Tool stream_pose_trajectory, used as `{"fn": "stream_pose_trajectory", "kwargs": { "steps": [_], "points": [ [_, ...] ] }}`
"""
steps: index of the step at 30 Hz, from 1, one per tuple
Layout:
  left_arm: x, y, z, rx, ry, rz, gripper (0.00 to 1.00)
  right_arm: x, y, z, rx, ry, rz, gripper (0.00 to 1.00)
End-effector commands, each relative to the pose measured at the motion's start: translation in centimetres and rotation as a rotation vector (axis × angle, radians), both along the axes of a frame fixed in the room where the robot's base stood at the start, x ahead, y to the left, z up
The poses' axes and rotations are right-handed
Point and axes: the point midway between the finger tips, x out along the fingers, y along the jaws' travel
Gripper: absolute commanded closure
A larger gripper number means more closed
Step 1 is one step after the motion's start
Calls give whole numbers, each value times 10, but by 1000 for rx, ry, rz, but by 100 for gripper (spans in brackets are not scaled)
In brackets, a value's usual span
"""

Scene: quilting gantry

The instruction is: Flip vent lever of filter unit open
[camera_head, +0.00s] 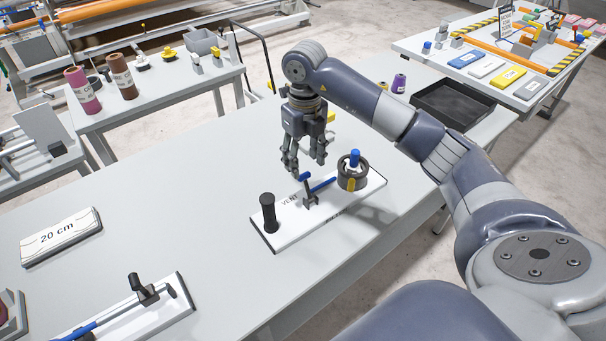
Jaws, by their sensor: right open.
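The filter unit (285,232) is a white board with dark edges on the grey table, with VENT printed on it. A black post (268,212) stands at its left end and a dark round housing (348,182) with a blue cap and a yellow part at its right end. Between them is the vent lever (308,192), a dark bracket with a blue tip (304,176); a blue rod (323,185) runs toward the housing. My right gripper (305,174) is open, pointing down just above the lever. Its fingertips are close to the blue tip; contact cannot be told. My left gripper is not in view.
A second board (130,318) with a blue rod and black clamp lies at the lower left, near a 20 cm block (60,237). A black tray (453,103) and a purple spool (399,83) stand at the back right.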

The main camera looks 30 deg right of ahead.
Motion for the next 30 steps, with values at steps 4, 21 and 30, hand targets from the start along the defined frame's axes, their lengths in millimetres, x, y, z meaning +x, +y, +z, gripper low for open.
{"fn": "stream_pose_trajectory", "kwargs": {
  "steps": [4, 21, 30],
  "points": [
    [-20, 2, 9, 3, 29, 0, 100, -1, 1, -28, 2, 6, 1, 50],
    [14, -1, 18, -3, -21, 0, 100, 0, 0, -69, 0, 0, 1, 50],
    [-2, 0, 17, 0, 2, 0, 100, 0, 0, -68, 1, 0, 1, 100]
  ]
}}
